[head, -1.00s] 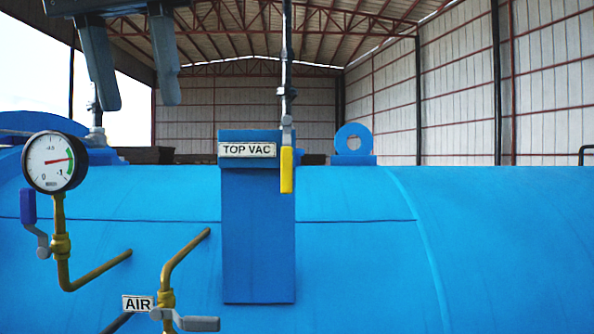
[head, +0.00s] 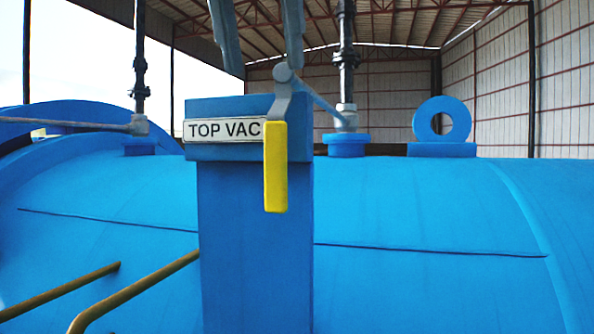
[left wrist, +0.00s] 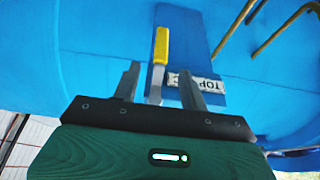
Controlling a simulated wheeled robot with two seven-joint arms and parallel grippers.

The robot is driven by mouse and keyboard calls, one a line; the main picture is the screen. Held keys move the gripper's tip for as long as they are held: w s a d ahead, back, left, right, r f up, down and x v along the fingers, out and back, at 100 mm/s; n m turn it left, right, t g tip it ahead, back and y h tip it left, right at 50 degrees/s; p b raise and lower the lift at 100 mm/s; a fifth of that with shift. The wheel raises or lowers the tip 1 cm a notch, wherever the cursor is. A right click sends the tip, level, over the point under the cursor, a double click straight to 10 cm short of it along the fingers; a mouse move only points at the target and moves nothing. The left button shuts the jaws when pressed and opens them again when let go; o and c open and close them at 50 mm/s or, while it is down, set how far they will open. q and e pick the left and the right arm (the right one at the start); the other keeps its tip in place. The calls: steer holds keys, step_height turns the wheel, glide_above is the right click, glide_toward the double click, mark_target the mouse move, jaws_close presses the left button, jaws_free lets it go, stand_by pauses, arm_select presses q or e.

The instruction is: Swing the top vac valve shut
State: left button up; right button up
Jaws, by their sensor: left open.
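The top vac valve has a yellow handle (head: 275,167) that hangs straight down from a grey lever and pivot, in front of the blue bracket (head: 255,240). The TOP VAC label (head: 224,131) is on the bracket, left of the handle. My left gripper (head: 262,68) comes down from the top of the head view, its two fingers apart, with the tips just above the pivot. In the left wrist view, the yellow handle (left wrist: 160,46) and its grey lever show between and beyond the open fingers (left wrist: 158,75). I see nothing held. My right gripper is not in view.
The blue autoclave body (head: 420,290) fills the lower view. Vertical pipes (head: 346,60) rise behind the bracket, and a lifting eye (head: 442,122) stands on top at right. Brass pipes (head: 130,290) stick out at lower left.

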mark_target(271, 158)
arm_select(q)
steer(key=x, duration=0.8)
steer(key=shift+w+f, duration=0.2)
steer(key=shift+w, duration=0.05)
steer(key=x, duration=0.2)
steer(key=p+x, duration=0.1)
steer(key=shift+s+a+f, duration=0.15)
steer(key=shift+a+f, duration=0.05)
steer(key=shift+a, duration=0.05)
steer(key=shift+w+d+f, duration=0.15)
steer(key=shift+w+f, duration=0.1)
steer(key=shift+f, duration=0.25)
steer(key=shift+d+f, duration=0.1)
jaws_close()
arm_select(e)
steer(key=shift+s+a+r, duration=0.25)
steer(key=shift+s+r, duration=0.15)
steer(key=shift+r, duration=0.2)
